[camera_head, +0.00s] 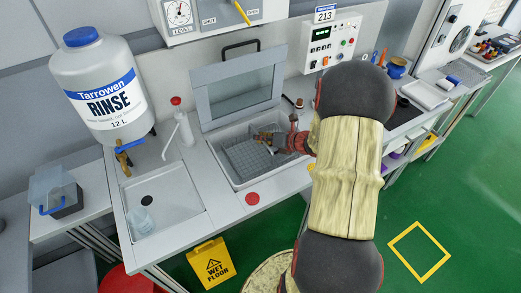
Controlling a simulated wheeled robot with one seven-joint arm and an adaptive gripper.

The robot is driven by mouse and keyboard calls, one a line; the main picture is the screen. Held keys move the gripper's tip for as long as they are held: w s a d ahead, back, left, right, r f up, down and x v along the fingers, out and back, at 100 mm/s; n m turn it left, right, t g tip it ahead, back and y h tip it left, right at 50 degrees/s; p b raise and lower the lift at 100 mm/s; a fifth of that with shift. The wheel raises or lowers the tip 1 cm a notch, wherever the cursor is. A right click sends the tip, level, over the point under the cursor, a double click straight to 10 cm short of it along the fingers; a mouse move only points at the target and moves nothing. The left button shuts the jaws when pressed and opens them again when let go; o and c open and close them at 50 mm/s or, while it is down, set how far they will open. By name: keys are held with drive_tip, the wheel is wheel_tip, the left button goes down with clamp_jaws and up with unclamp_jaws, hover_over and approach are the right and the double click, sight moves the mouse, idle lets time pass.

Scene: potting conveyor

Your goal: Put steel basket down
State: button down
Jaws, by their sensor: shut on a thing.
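The steel basket (243,161) is a grey mesh tray inside the white open-topped basin (236,185) in the bench. It looks roughly level, with the basin walls around it. Whether it touches the basin floor I cannot tell. My gripper (265,138) reaches into the basin from the right and is shut on the basket near its back right part. The fingers are small in the picture, and my gripper and wrist hide some of the basket's right side.
A hinged clear lid (241,90) stands open behind the basin. A sink (160,190), a rinse tank (98,85) and a white pump bottle (181,125) are to the left. A control box (329,42) is behind. A yellow wet-floor sign (211,263) stands in front.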

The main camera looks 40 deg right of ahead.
drive_tip(key=b, duration=0.2)
hover_over(261, 158)
wheel_tip(261, 158, down, 5)
drive_tip(key=shift+w+r, duration=0.1)
drive_tip(key=shift+r, duration=0.05)
drive_tip(key=c, duration=2)
unclamp_jaws()
drive_tip(key=shift+o, duration=0.2)
